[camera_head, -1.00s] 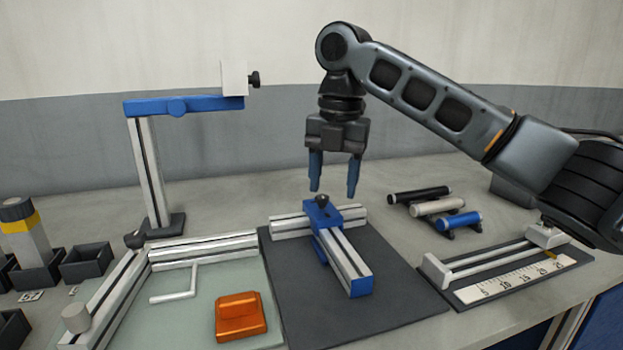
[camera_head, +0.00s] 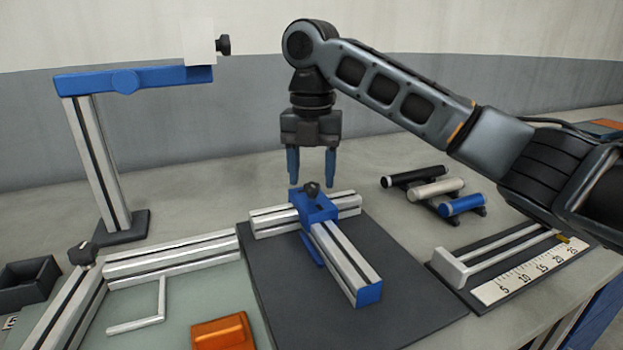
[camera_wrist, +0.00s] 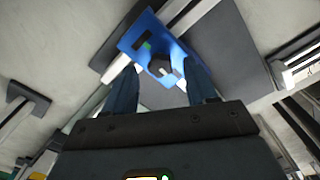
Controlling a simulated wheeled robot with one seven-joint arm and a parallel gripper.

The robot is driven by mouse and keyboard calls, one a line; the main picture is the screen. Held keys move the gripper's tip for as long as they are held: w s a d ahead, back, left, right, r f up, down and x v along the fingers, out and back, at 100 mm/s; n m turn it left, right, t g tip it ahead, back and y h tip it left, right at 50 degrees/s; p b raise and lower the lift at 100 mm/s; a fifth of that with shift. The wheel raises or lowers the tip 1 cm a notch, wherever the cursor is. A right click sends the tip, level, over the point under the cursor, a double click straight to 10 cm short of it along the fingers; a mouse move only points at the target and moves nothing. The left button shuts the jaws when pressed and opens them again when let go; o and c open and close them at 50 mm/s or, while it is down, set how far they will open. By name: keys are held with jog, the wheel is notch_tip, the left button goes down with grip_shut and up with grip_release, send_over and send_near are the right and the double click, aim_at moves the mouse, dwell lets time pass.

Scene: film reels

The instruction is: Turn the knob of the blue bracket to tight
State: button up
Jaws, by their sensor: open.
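The blue bracket (camera_head: 313,205) joins two silver rails in a T shape on a dark mat. Its black knob (camera_head: 312,189) stands on top of the bracket. My gripper (camera_head: 312,184) is open and points down, with its blue fingertips at about the knob's height in the picture; I cannot tell the exact gap. In the wrist view the blue bracket (camera_wrist: 146,45) and the dark knob (camera_wrist: 160,67) show beyond and between my open fingers (camera_wrist: 163,85). A small green mark shows on the bracket beside the knob.
A blue-armed stand (camera_head: 100,170) with a white block rises at the left. A silver corner frame (camera_head: 170,257) and an orange block (camera_head: 222,333) lie front left. Several rollers (camera_head: 435,188) and a ruler fixture (camera_head: 520,275) are at the right.

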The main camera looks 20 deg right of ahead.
jog(key=shift+f, duration=0.6)
grip_shut()
